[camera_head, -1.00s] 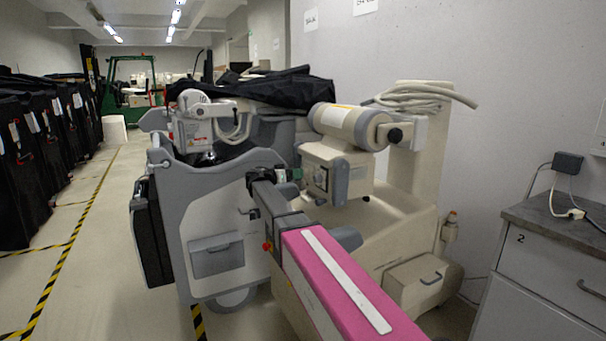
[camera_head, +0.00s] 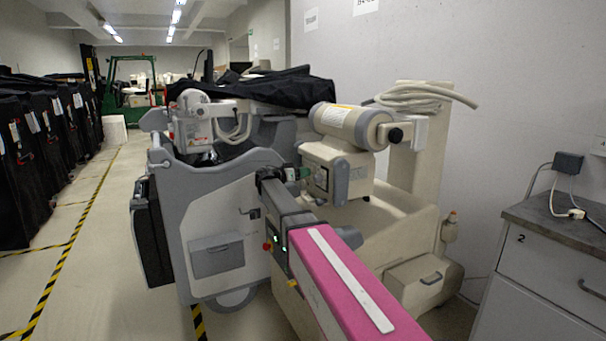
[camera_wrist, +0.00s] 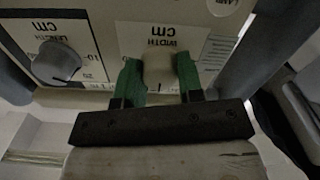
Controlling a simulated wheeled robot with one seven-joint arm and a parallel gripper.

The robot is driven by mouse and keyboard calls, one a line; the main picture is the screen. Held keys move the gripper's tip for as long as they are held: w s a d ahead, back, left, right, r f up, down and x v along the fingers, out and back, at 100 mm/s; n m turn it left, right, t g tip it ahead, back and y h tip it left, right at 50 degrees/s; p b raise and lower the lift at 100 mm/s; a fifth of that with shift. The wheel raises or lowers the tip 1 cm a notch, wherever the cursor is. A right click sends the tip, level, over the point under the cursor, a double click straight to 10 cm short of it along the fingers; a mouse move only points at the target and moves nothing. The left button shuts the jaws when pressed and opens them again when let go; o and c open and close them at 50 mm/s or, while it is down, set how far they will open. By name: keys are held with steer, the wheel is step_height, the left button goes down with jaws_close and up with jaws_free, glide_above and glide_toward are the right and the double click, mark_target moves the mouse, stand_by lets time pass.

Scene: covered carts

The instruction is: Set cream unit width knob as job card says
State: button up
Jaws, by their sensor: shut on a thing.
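The cream unit (camera_head: 395,225) stands right of centre in the head view, with a box-shaped head carrying a dial panel. In the wrist view the panel is upside down. The cream width knob (camera_wrist: 158,72) sits below the "WIDTH cm" label (camera_wrist: 159,37). My gripper (camera_wrist: 159,80) has its green fingers on both sides of this knob, shut on it. The fingers and knob hide much of the width scale, so I cannot read the setting. The grey length knob (camera_wrist: 57,64) is beside it at left. In the head view my gripper (camera_head: 301,174) is at the unit's head.
A grey-and-white cart (camera_head: 225,235) with a black cover stands close left of the cream unit. A grey cabinet (camera_head: 550,265) is at the right front. Wall papers (camera_head: 311,19) are too blurred to read. An open aisle runs left beside covered carts.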

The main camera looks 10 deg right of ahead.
steer(key=shift+n, duration=2.9)
steer(key=o, duration=0.9)
steer(key=shift+a, duration=0.1)
steer(key=v, duration=1)
steer(key=shift+s+a, duration=0.15)
steer(key=shift+a, duration=0.15)
